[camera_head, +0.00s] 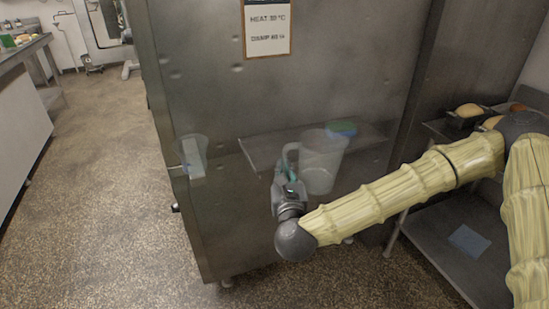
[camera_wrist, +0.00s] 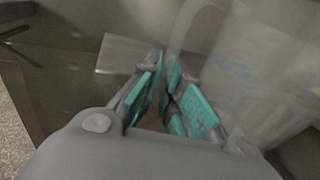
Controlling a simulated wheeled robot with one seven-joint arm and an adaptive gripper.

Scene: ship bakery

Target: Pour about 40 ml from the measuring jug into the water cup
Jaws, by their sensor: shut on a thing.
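The measuring jug (camera_head: 323,163) is a large translucent vessel with its handle on the left. It looks about upright in front of the steel cabinet. My gripper (camera_head: 287,173) is shut at the handle, on the jug's left side. In the wrist view the jug (camera_wrist: 235,70) is blurred and fills the upper right, beside the teal finger pads of my gripper (camera_wrist: 167,78). A smaller clear tumbler, which looks like the water cup (camera_head: 195,152), shows further left near the cabinet's corner, apart from the jug. Liquid levels cannot be made out in either vessel.
A steel shelf (camera_head: 262,150) shows behind the jug, with a blue-green block (camera_head: 342,128) on it. The tall steel cabinet (camera_head: 215,75) carries a sign (camera_head: 267,30). A rack with bread (camera_head: 468,110) stands at right. The floor (camera_head: 95,200) at left is clear.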

